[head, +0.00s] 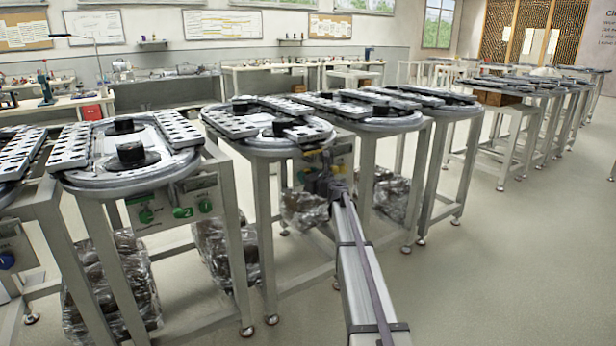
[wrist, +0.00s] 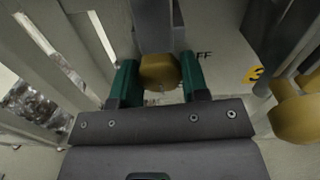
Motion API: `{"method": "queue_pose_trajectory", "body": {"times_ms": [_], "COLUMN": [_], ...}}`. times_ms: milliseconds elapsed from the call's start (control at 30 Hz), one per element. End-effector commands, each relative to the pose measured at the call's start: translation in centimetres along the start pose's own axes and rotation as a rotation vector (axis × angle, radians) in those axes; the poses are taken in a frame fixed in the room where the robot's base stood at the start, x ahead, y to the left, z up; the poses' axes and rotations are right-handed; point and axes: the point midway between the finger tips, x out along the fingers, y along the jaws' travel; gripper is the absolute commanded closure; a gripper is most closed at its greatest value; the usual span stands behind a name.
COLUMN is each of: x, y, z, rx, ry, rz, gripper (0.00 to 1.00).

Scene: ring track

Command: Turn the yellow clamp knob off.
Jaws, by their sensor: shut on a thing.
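In the wrist view a yellow knob (wrist: 160,72) sits between the two green fingers of my gripper (wrist: 159,66), which is shut on it. The knob is on a pale panel (wrist: 222,68) with dark lettering, partly hidden, ending in "FF". A second yellow knob (wrist: 297,116) shows at the right edge, apart from the fingers, near a yellow number mark (wrist: 253,74). In the head view my gripper (head: 325,178) is at the front of a control panel (head: 342,160) under a ring-track table; the arm hides part of this panel, and the held knob cannot be made out there.
Ring-track tables (head: 130,165) on metal legs stand in a row. The table to the left has a panel with green knobs (head: 183,212); a blue knob (head: 7,260) is at the far left. Wrapped bundles (head: 303,210) lie beneath the tables. The floor (head: 500,270) to the right is clear.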

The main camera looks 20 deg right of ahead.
Motion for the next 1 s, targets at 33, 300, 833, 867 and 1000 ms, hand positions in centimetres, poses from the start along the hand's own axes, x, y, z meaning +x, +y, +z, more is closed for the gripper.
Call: {"method": "queue_pose_trajectory", "body": {"times_ms": [33, 300, 833, 867, 1000], "x": [-0.02, -0.03, -0.05, -0.05, -0.05], "y": [0.0, 0.0, -0.03, -0.03, -0.03], "z": [-0.01, -0.01, 0.01, 0.01, 0.01], "rx": [-0.021, -0.224, -0.727, -0.755, -0.888], "ry": [0.0, 0.0, 0.0, 0.0, 0.0], "rz": [0.0, 0.0, 0.0, 0.0, 0.0], "gripper": [0.82, 0.82, 0.82, 0.82, 0.82]}}
